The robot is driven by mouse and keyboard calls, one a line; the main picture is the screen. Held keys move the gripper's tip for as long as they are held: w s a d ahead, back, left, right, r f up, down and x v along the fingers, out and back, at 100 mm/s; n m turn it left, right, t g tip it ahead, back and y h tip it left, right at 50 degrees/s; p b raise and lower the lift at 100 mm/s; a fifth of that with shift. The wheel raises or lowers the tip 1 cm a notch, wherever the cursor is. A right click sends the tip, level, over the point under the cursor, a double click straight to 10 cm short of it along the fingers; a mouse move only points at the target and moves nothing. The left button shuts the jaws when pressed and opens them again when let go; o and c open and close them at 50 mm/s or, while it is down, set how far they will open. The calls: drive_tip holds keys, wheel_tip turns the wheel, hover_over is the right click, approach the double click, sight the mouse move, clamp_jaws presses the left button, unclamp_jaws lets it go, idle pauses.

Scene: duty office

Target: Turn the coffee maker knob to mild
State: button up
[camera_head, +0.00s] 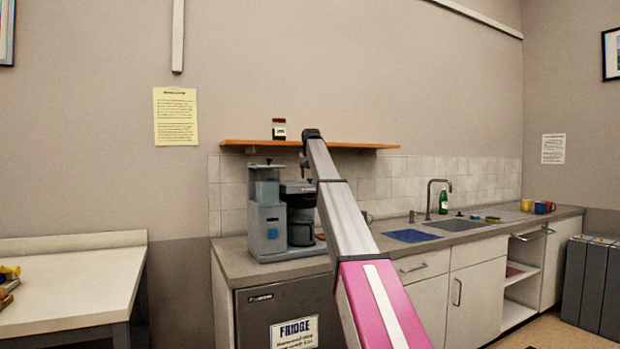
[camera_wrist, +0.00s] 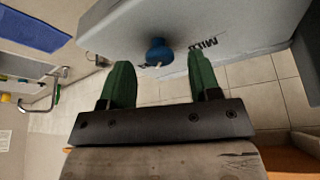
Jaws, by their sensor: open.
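The grey coffee maker (camera_head: 268,216) with a dark carafe section stands on the counter at the left. In the wrist view, its grey body (camera_wrist: 120,25) fills the top of the picture. A round blue knob (camera_wrist: 158,50) with a pale pointer sticks out of it, the pointer aimed down and slightly left. An upside-down "MILD" label (camera_wrist: 203,45) is printed to the knob's right. My gripper (camera_wrist: 160,70) is open, with its two green fingers apart and the knob between them in the picture; contact cannot be told. The gripper is not clearly visible in the head view.
A wooden shelf (camera_head: 240,143) with a dark jar (camera_head: 279,129) hangs above the coffee maker. A blue mat (camera_head: 411,236), sink (camera_head: 456,225) and green bottle (camera_head: 443,201) are to the right. A fridge (camera_head: 260,318) is below. Tiled wall (camera_head: 390,180) stands behind.

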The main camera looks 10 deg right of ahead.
drive_tip(key=shift+w+f, duration=0.2)
drive_tip(key=shift+f, duration=0.3)
drive_tip(key=c, duration=0.9)
drive_tip(key=shift+n, duration=0.3)
drive_tip(key=n+y, duration=0.1)
drive_tip(key=n, duration=0.3)
drive_tip(key=shift+d+y, duration=0.2)
drive_tip(key=shift+y, duration=0.2)
drive_tip(key=n, duration=0.2)
drive_tip(key=n+g+y, duration=0.1)
drive_tip(key=n, duration=0.1)
drive_tip(key=shift+w+d+n+y, duration=0.1)
drive_tip(key=shift+w+n+y, duration=0.05)
drive_tip(key=shift+n+y, duration=0.2)
drive_tip(key=n, duration=0.2)
drive_tip(key=n+g+y, duration=0.1)
drive_tip(key=n, duration=0.1)
drive_tip(key=shift+w+d+n+g, duration=0.1)
drive_tip(key=shift+w+n+g, duration=0.05)
drive_tip(key=shift+n+g, duration=0.2)
drive_tip(key=shift+n+g+y, duration=0.25)
drive_tip(key=shift+n+g, duration=0.4)
drive_tip(key=shift+n, duration=1.35)
